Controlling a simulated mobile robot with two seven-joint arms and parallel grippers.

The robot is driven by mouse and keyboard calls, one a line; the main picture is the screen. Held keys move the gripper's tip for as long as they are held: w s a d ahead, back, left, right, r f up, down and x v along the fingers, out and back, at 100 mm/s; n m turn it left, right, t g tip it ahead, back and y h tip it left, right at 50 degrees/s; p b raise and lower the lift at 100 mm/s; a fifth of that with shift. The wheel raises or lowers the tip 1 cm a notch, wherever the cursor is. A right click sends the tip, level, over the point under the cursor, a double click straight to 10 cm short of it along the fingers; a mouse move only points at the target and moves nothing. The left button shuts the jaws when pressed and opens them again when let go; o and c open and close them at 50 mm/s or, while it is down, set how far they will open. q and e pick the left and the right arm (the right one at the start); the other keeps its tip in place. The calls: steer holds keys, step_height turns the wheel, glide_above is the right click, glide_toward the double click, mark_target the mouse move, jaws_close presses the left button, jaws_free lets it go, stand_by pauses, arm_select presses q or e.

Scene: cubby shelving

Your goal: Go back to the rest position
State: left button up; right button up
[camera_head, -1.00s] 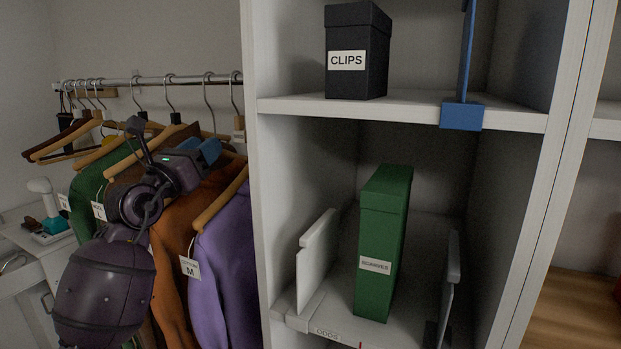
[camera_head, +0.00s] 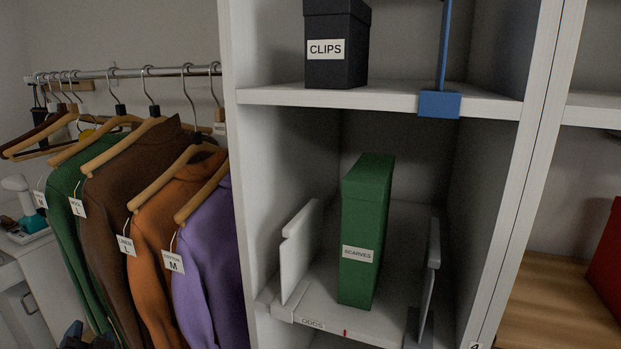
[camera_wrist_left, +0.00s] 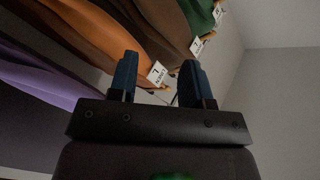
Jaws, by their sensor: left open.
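My left gripper (camera_wrist_left: 159,82) shows in the left wrist view with its two dark blue fingers apart and nothing between them. The hanging garments are beyond its fingers there. In the head view only a small dark blue part of my left gripper (camera_head: 88,336) shows at the bottom left edge, below the garments. My right gripper is in neither view. A green box (camera_head: 366,230) labelled SCARVES stands upright in the lower cubby, clear of my gripper.
Several garments, including a purple one (camera_head: 207,262) and an orange one (camera_head: 166,235), hang on a rail (camera_head: 130,71) at left. A black CLIPS box (camera_head: 336,70) stands on the upper shelf (camera_head: 390,97) near a blue bracket (camera_head: 439,104). A white divider (camera_head: 299,252) stands left of the green box.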

arm_select(q)
steer(key=s+d+f+n+g+h, duration=0.2)
steer(key=s+d+f+g+h, duration=0.3)
steer(key=s+f, duration=0.4)
steer(key=s+d+f+n+g+h, duration=0.1)
steer(key=s+d+f+g+h, duration=0.35)
steer(key=s, duration=0.75)
steer(key=w+f+t, duration=0.6)
steer(key=w+f, duration=0.2)
steer(key=f, duration=0.5)
steer(key=shift+m+t, duration=0.3)
steer(key=shift+t, duration=0.05)
steer(key=shift+w+d, duration=0.1)
